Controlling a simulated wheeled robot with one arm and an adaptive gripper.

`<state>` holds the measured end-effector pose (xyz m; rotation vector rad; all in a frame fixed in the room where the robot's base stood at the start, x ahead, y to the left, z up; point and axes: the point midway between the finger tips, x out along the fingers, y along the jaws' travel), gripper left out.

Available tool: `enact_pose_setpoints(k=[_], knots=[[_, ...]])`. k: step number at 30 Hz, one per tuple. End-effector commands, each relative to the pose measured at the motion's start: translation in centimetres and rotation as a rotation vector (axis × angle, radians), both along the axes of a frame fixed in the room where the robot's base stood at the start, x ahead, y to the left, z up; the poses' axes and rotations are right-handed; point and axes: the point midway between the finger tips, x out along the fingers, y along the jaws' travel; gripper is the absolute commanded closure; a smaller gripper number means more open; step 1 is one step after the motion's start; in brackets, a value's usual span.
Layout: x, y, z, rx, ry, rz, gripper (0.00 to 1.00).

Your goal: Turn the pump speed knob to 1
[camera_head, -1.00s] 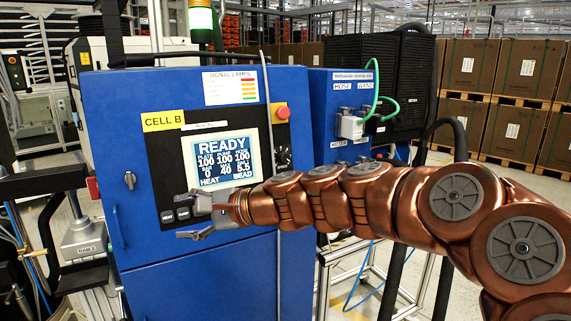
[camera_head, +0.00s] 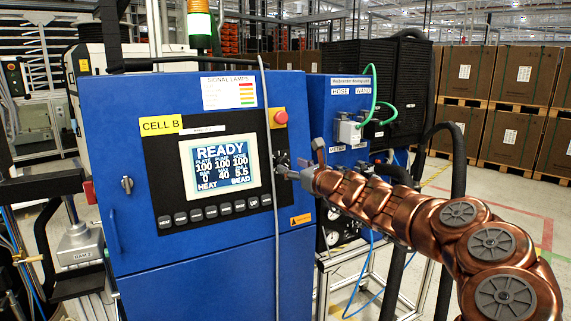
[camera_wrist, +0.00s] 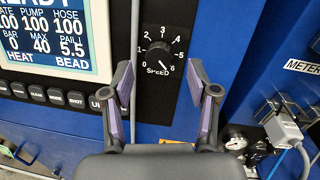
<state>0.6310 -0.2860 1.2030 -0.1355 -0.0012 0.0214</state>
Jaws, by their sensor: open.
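In the head view the knob (camera_head: 281,160) is partly hidden by my gripper, right of the screen. My gripper (camera_wrist: 159,70) is open and empty, with one finger at the lower left and one at the lower right of the knob in the wrist view. In the head view my gripper (camera_head: 299,163) is by the panel's right edge. I cannot tell whether it touches the knob.
The lit screen (camera_head: 221,165) reads READY, with a row of buttons (camera_head: 210,211) below. A red stop button (camera_head: 281,117) sits above the knob. A pale cable (camera_head: 268,105) hangs down the cabinet front, just left of the knob. Hoses and gauges are at the right.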

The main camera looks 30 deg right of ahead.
Motion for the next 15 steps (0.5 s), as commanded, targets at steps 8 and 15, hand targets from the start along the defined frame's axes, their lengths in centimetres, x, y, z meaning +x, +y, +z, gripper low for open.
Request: enact_pose_setpoints(k=[8, 15], knots=[[3.0, 0.1, 0.0, -0.001, 0.001, 0.0, 0.41], [3.8, 0.2, 0.0, -0.001, 0.0, 0.001, 0.41]])
